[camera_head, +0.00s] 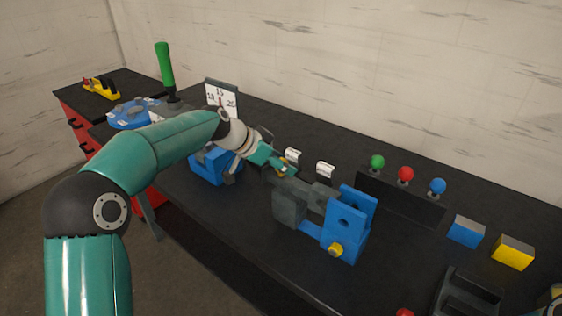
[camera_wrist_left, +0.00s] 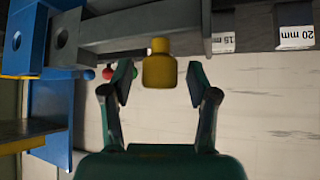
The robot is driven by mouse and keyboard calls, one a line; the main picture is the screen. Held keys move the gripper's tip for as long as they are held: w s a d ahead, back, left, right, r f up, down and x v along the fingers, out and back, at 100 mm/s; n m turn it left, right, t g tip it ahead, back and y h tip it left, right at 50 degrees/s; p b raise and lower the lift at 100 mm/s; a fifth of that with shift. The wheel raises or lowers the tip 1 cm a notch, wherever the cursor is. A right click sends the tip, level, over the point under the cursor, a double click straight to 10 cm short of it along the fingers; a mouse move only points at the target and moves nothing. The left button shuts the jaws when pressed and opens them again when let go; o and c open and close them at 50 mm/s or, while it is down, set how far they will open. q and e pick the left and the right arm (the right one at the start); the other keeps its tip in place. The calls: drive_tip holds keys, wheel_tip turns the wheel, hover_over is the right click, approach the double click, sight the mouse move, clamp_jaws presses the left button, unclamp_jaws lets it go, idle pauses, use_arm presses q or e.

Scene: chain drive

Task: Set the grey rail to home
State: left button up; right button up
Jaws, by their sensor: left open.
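The grey rail runs across the top of the left wrist view (camera_wrist_left: 130,30), with a yellow knob (camera_wrist_left: 158,65) hanging at its edge. My left gripper (camera_wrist_left: 161,82) is open, its fingers on either side of the knob, with a gap visible on each side. In the head view my left gripper (camera_head: 283,168) reaches over the middle of the bench, between a left blue bracket (camera_head: 210,166) and a right blue bracket (camera_head: 345,225). It hides most of the rail and the knob there. My right gripper is not in view.
White tags (camera_head: 325,170) stand behind the rail; the wrist view reads 15 mm and 20 mm (camera_wrist_left: 295,37). Green, red (camera_head: 405,174) and blue balls stand on a dark rack. Blue (camera_head: 466,231) and yellow blocks (camera_head: 513,251) lie at right. A green lever (camera_head: 165,65) stands at left.

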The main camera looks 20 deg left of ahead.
sight(306, 186)
use_arm(q)
clamp_jaws()
drive_tip(key=shift+s+d, duration=0.1)
drive_tip(key=shift+d, duration=0.05)
drive_tip(key=d+b, duration=0.1)
drive_tip(key=d, duration=0.1)
drive_tip(key=s+d+b, duration=0.1)
drive_tip(key=d, duration=0.1)
drive_tip(key=s+d+b, duration=0.1)
drive_tip(key=d, duration=0.1)
drive_tip(key=shift+s+d, duration=0.2)
drive_tip(key=shift+d, duration=0.1)
unclamp_jaws()
drive_tip(key=shift+d, duration=0.15)
